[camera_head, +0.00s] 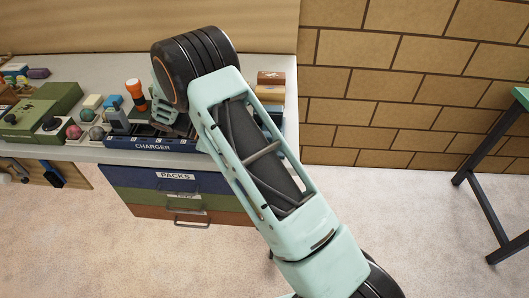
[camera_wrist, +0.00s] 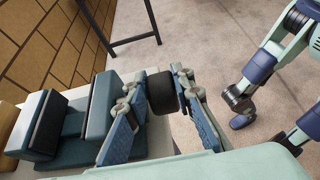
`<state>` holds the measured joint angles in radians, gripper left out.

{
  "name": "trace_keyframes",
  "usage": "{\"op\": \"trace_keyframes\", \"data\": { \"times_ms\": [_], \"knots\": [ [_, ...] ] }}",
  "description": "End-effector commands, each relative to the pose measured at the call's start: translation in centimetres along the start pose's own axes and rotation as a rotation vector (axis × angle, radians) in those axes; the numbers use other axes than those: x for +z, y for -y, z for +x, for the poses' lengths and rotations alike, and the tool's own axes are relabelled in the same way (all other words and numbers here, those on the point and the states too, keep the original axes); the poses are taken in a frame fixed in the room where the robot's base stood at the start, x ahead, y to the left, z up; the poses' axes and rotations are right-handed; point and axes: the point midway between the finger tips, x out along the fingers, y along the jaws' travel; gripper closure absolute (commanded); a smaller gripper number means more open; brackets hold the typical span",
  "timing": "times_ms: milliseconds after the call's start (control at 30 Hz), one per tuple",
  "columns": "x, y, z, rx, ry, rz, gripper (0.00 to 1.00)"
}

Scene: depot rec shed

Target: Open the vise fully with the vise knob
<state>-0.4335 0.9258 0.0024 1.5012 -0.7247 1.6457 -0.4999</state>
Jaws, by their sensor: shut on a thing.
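The vise knob (camera_wrist: 162,93) is a short black round knob in the middle of the wrist view. My gripper (camera_wrist: 160,92) has one finger on each side of it and is shut on it. The vise is dark teal, left of the knob. Its near jaw block (camera_wrist: 101,106) and far jaw block (camera_wrist: 38,126) have dark grey facing pads, and an open gap with teal base lies between them. The full width of the gap's limit cannot be told. In the head view my arm hides the knob, the fingertips and most of the vise.
The bench (camera_head: 85,152) holds a charger strip (camera_head: 152,145), an orange flashlight (camera_head: 136,95), a green box (camera_head: 60,96) and several small items left of my arm. Drawers (camera_head: 175,186) are below. A brick wall (camera_head: 390,80) stands behind. A dark-legged table (camera_head: 485,195) is at right, with clear floor between.

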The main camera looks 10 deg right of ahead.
Motion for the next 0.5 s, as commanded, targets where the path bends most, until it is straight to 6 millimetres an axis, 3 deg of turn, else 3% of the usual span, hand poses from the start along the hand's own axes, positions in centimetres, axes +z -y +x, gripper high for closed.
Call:
{"op": "trace_keyframes", "data": {
  "times_ms": [500],
  "knots": [
    [-0.14, -0.08, -0.28, 0.001, 0.160, 0.000, 1.00]
  ]
}}
